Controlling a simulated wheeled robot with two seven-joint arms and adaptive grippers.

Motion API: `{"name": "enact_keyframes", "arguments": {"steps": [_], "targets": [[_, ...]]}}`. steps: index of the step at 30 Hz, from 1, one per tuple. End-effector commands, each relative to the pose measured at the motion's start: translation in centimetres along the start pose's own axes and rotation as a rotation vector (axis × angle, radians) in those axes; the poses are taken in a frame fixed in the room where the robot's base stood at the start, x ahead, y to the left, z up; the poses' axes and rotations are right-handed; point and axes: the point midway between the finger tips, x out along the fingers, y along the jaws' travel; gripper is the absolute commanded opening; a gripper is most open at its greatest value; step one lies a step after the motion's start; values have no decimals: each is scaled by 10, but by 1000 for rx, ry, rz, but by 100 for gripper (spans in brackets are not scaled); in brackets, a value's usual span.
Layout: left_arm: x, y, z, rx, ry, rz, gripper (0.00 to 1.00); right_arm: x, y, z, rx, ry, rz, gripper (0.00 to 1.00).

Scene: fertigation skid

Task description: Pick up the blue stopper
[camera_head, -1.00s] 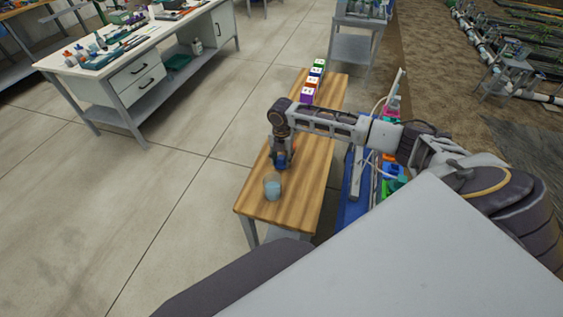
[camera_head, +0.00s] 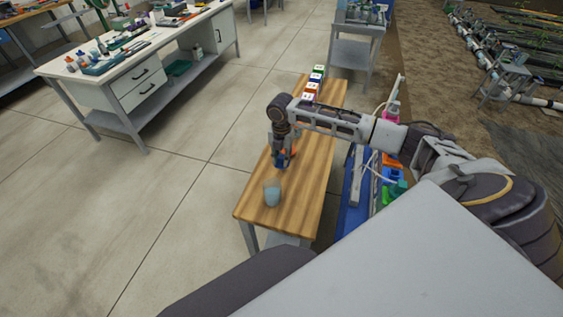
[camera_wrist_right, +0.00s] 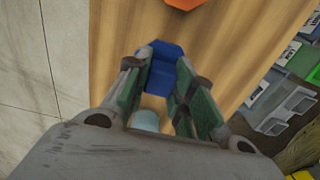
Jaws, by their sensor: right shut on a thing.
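The blue stopper (camera_wrist_right: 166,68) is between the fingers of my right gripper (camera_wrist_right: 163,80) in the right wrist view. The gripper is shut on it. In the head view my right gripper (camera_head: 280,157) is over the wooden bench, with the blue of the stopper at its tips, partly hidden by the fingers. I cannot tell exactly how high the stopper is above the bench. My left gripper is not in view.
A pale blue, see-through cup (camera_head: 272,194) stands on the wooden bench (camera_head: 300,205), nearer than the gripper. An orange thing (camera_wrist_right: 185,4) lies beyond the stopper. Small coloured blocks (camera_head: 312,90) line the bench's far end. Bins (camera_head: 392,188) stand right of the bench.

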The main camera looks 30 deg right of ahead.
Motion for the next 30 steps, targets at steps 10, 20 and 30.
{"name": "enact_keyframes", "arguments": {"steps": [10,20,30], "targets": [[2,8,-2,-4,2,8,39,-49,0,1,1,-1,1,8],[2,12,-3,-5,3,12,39,-62,0,0,0,-1,0,8],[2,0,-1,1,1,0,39,-62,0,0,1,-1,0,8]]}}
